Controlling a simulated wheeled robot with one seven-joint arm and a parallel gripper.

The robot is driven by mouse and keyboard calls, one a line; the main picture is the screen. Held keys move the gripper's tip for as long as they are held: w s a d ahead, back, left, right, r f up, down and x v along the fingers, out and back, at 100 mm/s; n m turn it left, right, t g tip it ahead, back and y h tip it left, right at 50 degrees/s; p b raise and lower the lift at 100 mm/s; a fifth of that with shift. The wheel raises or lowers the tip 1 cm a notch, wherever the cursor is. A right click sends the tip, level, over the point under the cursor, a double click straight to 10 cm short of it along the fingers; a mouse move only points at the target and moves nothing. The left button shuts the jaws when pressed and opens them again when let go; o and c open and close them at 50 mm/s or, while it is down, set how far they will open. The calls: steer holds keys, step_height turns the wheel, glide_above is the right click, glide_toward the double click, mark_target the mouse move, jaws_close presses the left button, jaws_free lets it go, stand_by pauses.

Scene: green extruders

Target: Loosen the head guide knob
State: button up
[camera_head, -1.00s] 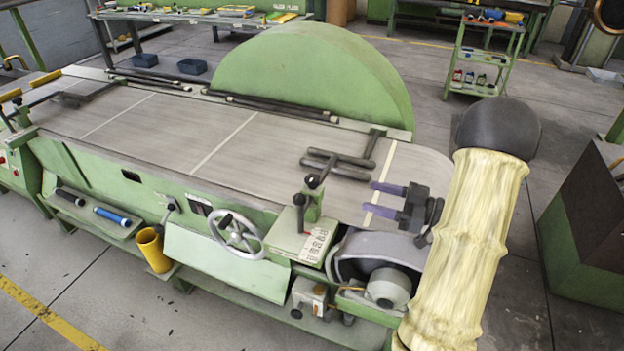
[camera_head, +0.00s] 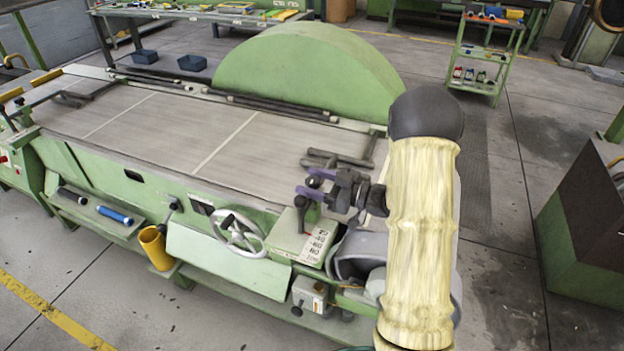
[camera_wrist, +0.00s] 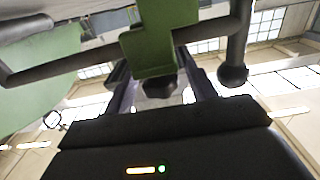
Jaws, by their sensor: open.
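The green grinding machine (camera_head: 218,265) carries a small green bracket with dark levers and knobs at its near right corner. A black ball-topped knob (camera_head: 302,202) shows there in the head view, just below my fingers. My gripper (camera_head: 311,183), with purple fingers, is open and reaches left over this corner. In the wrist view the green bracket (camera_wrist: 160,35) hangs between my two fingers, with a dark knob (camera_wrist: 159,87) at its lower end. A dark ball-ended lever (camera_wrist: 232,74) is beside the right finger. I cannot tell which knob is the head guide knob, or whether my fingers touch anything.
A handwheel (camera_head: 237,233) and a yellow cup (camera_head: 155,247) are on the machine's near side. Dark bars (camera_head: 335,160) lie on the bed behind my gripper. A large green round guard (camera_head: 310,75) stands at the back. The floor at the front left is clear.

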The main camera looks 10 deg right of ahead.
steer(key=shift+w+a, duration=0.15)
steer(key=shift+c, duration=0.5)
steer(key=c, duration=0.9)
